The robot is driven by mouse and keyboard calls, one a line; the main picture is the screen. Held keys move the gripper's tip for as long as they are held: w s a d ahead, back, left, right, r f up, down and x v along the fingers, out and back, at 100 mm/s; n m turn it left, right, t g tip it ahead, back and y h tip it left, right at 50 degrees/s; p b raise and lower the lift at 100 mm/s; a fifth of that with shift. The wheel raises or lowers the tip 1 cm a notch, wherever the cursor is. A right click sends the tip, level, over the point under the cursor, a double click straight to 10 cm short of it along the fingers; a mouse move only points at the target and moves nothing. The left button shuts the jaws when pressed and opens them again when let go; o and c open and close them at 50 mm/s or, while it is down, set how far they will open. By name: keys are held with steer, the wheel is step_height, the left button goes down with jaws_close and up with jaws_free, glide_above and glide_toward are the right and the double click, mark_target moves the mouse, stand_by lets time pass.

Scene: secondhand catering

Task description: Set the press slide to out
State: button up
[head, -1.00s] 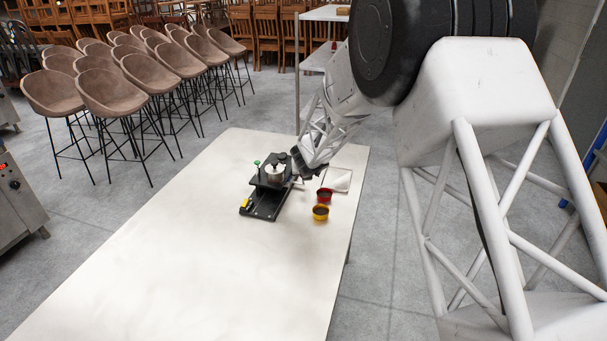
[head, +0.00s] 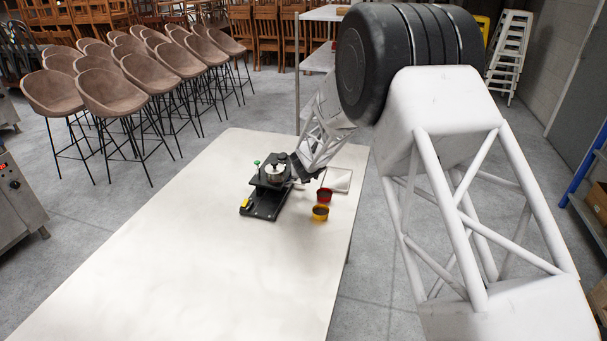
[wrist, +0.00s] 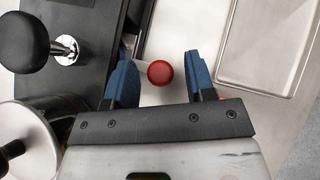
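The press (head: 265,203) is a black device with a silver round part on top, standing on the far half of the table. In the wrist view its black body (wrist: 88,45) fills the left side. A red ball knob (wrist: 160,72) shows beside it, at the end of what looks like a short pale rod from the press. My gripper (wrist: 160,70) is open, its two blue fingers on either side of the red knob with a gap visible. In the head view my gripper (head: 296,172) is at the press's right side, mostly hidden. The slide's position cannot be told.
A black knob on a chrome stem (wrist: 22,42) stands left of my fingers. A shallow metal tray (wrist: 272,85) lies to the right. A red cup (head: 324,195) and a yellow cup (head: 320,213) stand right of the press. The table's near half (head: 190,275) is clear.

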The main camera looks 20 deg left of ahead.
jaws_close()
steer(key=shift+s, duration=0.1)
steer(key=shift+s, duration=8.1)
steer(key=shift+f, duration=0.1)
steer(key=shift+o, duration=0.4)
jaws_free()
steer(key=shift+s, duration=0.1)
steer(key=v, duration=0.8)
